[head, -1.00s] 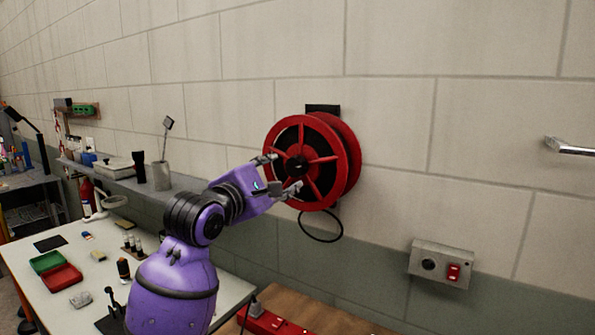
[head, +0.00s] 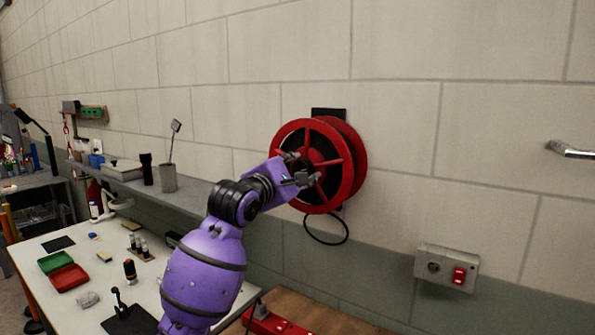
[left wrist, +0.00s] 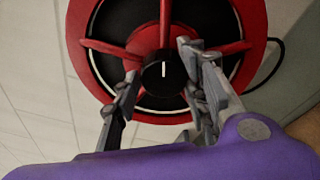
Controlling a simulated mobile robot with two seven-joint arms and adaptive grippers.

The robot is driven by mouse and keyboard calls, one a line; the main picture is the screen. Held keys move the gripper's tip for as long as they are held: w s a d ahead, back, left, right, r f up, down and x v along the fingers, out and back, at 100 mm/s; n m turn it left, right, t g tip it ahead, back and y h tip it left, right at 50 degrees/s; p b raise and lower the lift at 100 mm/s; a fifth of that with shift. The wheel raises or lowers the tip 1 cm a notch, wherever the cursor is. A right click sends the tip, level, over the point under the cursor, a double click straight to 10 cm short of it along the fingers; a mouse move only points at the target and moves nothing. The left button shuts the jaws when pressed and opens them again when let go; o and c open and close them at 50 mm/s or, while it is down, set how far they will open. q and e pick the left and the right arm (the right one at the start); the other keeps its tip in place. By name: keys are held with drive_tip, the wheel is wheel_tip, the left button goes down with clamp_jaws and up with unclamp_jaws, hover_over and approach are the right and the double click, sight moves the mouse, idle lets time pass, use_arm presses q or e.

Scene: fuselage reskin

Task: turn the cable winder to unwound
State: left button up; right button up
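The cable winder (head: 351,160) is a red spoked reel on the wall with a black cable loop (head: 326,228) hanging below it. In the left wrist view its red rim (left wrist: 80,60) surrounds a black hub knob (left wrist: 163,71) with a white line. My left gripper (head: 297,168) is in front of the winder's face. In the left wrist view its two fingers (left wrist: 158,75) are apart, one on each side of the hub knob, with a gap around it. I cannot tell whether the fingertips touch the spokes. My right gripper is not in view.
A grey shelf (head: 195,197) with a metal cup (head: 168,178) runs along the wall to the left. A white workbench (head: 60,295) with red and green trays stands below. A switch box (head: 447,268) and a metal handle (head: 572,150) are on the wall at right.

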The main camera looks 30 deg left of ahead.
use_arm(q)
drive_tip(key=c, duration=0.5)
drive_tip(key=shift+r, duration=0.1)
drive_tip(key=shift+c, duration=0.4)
drive_tip(key=shift+r, duration=0.1)
